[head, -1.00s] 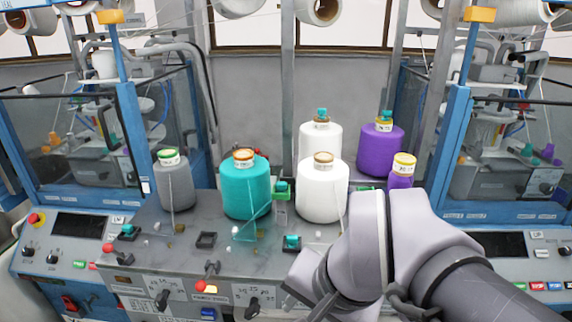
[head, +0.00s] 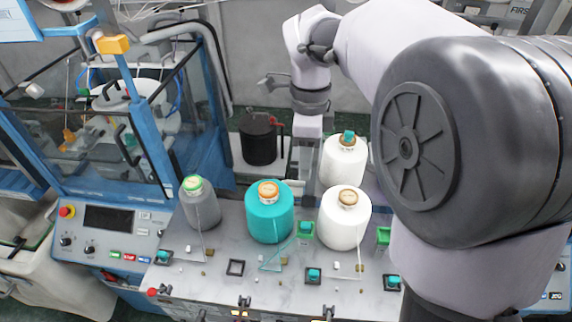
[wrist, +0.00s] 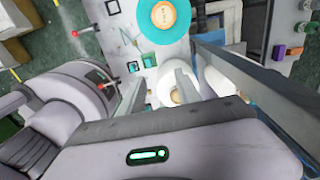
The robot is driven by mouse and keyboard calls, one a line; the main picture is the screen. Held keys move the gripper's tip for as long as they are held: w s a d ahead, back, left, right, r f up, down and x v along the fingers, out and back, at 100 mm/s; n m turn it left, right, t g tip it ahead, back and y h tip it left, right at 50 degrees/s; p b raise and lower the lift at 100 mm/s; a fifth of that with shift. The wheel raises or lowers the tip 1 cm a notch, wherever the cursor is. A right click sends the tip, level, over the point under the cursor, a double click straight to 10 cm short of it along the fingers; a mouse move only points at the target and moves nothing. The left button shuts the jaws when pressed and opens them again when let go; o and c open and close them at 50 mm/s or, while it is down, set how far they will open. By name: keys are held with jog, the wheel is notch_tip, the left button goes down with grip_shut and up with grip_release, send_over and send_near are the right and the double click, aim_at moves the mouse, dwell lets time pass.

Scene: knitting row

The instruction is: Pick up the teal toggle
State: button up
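Several small teal toggles show in the head view. One (head: 313,275) sits in a dark square holder on the panel's front, in front of the white cone. My gripper (head: 307,150) hangs behind the cones, partly hidden.
The teal cone (head: 269,212), front white cone (head: 345,215), back white cone (head: 343,165) and grey cone (head: 201,208) stand upright on the panel. An empty dark square holder (head: 236,267) lies at the front. A black cylinder (head: 258,140) stands behind. My arm covers the right side.

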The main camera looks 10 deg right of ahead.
send_near(306, 224)
jog(key=f, duration=0.1)
jog(key=w+f, duration=0.1)
jog(key=f, duration=0.1)
jog(key=shift+w+f, duration=0.25)
jog(key=f, duration=0.1)
jog(key=s+f, duration=0.1)
jog(key=f, duration=0.1)
jog(key=s+f, duration=0.1)
jog(key=shift+f, duration=0.4)
jog(key=shift+w+f, duration=0.25)
jog(key=shift+w, duration=0.1)
jog(key=shift+s+r, duration=0.15)
jog(key=shift+s, duration=0.1)
jog(key=c, duration=0.5)
grip_shut()
